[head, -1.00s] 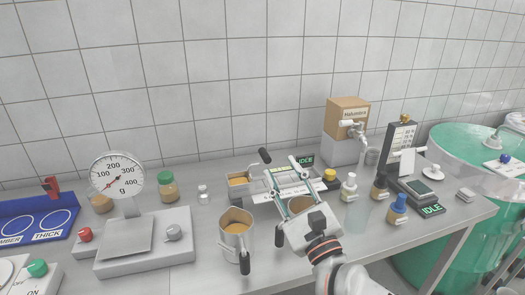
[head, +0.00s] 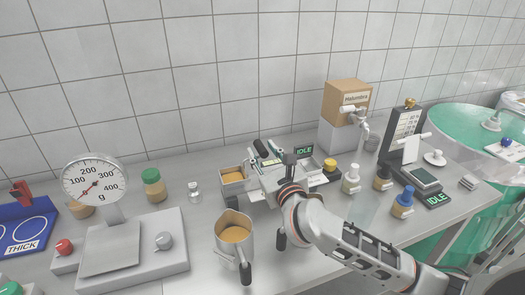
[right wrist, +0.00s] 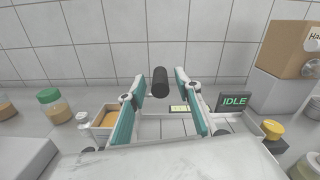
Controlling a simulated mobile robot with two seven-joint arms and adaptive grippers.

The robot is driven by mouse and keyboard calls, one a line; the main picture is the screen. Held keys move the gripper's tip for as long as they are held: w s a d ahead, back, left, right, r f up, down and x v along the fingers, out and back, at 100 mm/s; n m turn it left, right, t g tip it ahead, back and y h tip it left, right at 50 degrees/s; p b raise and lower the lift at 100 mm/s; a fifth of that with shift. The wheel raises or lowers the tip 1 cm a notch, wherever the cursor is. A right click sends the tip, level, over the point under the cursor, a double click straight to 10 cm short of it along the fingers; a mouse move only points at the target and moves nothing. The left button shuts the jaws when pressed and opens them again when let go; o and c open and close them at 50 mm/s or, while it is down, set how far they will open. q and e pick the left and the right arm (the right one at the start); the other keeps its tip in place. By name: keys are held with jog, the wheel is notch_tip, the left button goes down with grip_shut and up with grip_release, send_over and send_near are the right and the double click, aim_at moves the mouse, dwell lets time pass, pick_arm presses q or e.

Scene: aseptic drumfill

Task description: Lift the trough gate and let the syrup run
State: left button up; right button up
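A small metal trough (head: 233,178) with amber syrup stands at mid-table in the head view; it also shows at left in the right wrist view (right wrist: 104,118). A black cylindrical handle (right wrist: 160,82), apparently the gate's, stands upright between my right gripper's fingertips (right wrist: 160,85). Gaps show on both sides, so the gripper is open around it. In the head view my right gripper (head: 268,160) reaches over the unit beside the trough, hiding much of it. A metal jug (head: 235,238) with amber contents stands in front of the trough. My left gripper is out of view.
An IDLE display (head: 304,151) and a yellow button (head: 330,164) are right of the gripper. A dial scale (head: 95,180) and a green-lidded jar (head: 153,185) stand left. Several small bottles and a boxed dispenser (head: 347,100) stand right.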

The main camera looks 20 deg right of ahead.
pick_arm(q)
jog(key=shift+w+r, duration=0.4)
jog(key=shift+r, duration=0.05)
pick_arm(e)
jog(key=shift+w, duration=0.25)
